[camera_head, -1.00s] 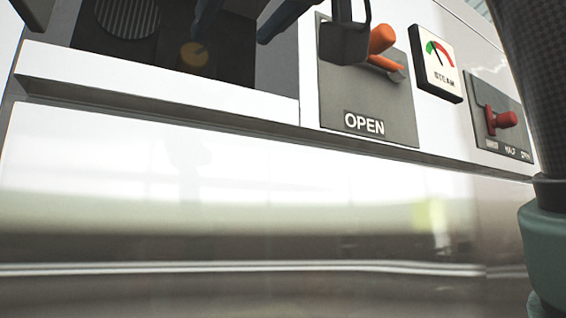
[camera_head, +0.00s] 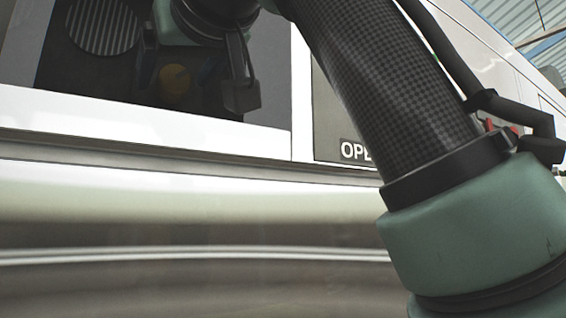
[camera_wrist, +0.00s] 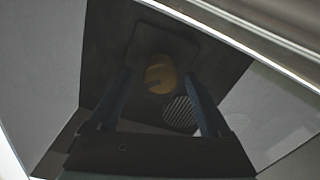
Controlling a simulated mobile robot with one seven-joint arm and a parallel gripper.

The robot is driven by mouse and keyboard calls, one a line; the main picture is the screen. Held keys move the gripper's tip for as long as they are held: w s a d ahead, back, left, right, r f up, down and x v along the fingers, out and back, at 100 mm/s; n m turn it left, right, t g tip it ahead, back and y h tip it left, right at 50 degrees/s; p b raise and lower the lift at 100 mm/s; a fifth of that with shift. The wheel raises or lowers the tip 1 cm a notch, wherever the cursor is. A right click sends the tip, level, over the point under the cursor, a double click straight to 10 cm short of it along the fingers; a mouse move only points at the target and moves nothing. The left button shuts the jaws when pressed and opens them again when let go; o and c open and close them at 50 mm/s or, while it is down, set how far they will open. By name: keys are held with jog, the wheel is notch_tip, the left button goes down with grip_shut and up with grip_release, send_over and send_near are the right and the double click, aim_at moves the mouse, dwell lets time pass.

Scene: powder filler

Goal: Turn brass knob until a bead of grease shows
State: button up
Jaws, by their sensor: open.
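The round brass knob (camera_head: 174,77) sits in a dark, shaded recess of the white machine in the head view. In the wrist view the brass knob (camera_wrist: 160,76) has a dark slot or pointer on its face and sits on a dark plate. My gripper (camera_wrist: 157,84) is open, with one dark blue finger to each side of the knob and a gap on both sides. I cannot tell how far the fingertips are from it in depth. In the head view my gripper (camera_head: 182,70) is dim and partly hidden by my wrist.
A striped round grille (camera_head: 104,25) is left of the knob in the head view; it also shows in the wrist view (camera_wrist: 179,111). Recess walls and a pale ledge (camera_head: 90,112) surround the opening. A panel marked OPEN (camera_head: 330,130) is mostly hidden behind my arm.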

jog(key=shift+w+a, duration=0.4)
jog(key=shift+w, duration=0.15)
grip_shut()
